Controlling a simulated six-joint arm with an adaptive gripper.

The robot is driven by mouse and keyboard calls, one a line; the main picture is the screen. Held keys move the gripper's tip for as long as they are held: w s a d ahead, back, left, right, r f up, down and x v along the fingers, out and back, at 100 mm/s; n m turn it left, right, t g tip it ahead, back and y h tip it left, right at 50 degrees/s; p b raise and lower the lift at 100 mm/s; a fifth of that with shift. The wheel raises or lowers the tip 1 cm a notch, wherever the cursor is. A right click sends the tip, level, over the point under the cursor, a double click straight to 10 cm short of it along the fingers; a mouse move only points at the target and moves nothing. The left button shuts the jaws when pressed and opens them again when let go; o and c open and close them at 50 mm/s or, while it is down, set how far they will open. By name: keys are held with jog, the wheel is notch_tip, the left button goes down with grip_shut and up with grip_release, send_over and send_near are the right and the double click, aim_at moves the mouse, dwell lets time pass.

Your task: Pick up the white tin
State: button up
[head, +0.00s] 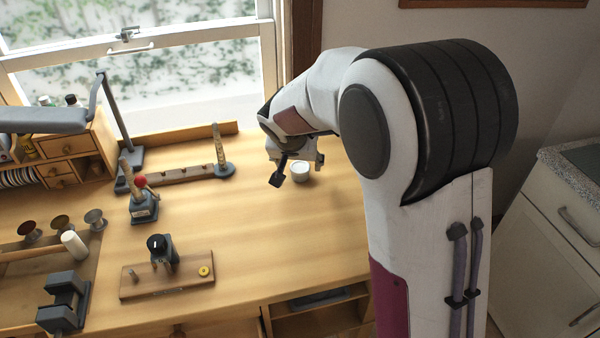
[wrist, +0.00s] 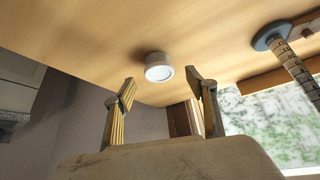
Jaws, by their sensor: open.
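The white tin (head: 300,171) is a small round can standing on the wooden workbench, near the bench's far right part in the head view. It also shows in the wrist view (wrist: 158,68), above and between the two fingertips in the picture and apart from them. My gripper (head: 298,172) hangs over the bench right by the tin, with one dark finger to the tin's left. In the wrist view my gripper (wrist: 162,88) is open, its fingers spread wide with nothing between them. The tin's lower side is partly hidden.
A ring-sizing stick on a round base (head: 222,167) stands left of the tin. The bench (head: 270,235) in front is clear.

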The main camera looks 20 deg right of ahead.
jog(key=shift+x, duration=1.4)
jog(key=shift+d, duration=0.1)
jog(key=c, duration=1.2)
